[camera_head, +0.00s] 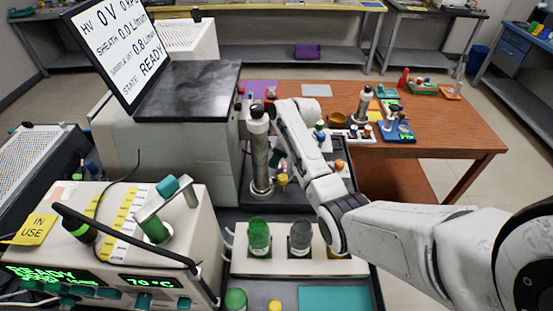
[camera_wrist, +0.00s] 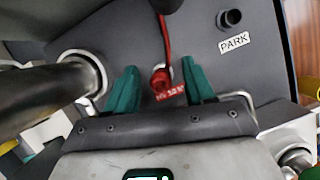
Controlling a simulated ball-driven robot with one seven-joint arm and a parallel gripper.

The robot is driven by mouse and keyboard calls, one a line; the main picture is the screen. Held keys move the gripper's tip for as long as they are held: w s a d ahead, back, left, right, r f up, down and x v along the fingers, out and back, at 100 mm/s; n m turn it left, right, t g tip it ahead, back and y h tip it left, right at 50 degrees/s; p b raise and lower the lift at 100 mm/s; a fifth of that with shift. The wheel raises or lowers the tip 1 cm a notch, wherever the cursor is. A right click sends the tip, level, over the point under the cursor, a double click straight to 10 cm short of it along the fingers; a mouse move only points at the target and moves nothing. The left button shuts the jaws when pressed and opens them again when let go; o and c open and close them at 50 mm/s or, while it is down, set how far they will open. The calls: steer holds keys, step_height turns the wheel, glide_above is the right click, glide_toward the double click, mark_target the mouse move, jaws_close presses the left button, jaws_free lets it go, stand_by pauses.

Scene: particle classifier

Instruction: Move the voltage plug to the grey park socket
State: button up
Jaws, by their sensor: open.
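The red voltage plug (camera_wrist: 161,80) shows in the wrist view, seated at the grey panel beside a red label, with its red cable running up out of the picture. My gripper (camera_wrist: 158,66) is open, with one teal finger on either side of the plug. I see a gap between each finger and the plug; depth is hard to judge. The grey park socket (camera_wrist: 230,18) is a short dark round fitting at the upper right, above a white PARK label (camera_wrist: 234,42), and appears empty. In the head view, the plug and socket cannot be made out.
A large dark metal tube (camera_wrist: 40,98) stands left of my gripper in the wrist view. In the head view, a steel column (camera_head: 261,160) rises beside the grey cabinet (camera_head: 190,155). Green (camera_head: 259,237) and grey (camera_head: 300,240) capped bottles stand in front.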

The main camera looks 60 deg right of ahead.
jaws_close()
stand_by(0.5)
steer(key=shift+r, duration=0.1)
steer(key=shift+r, duration=0.55)
steer(key=s+r+p, duration=0.2)
steer(key=s+r, duration=0.9)
steer(key=s, duration=0.3)
steer(key=shift+r, duration=0.4)
steer(key=shift+a, duration=0.15)
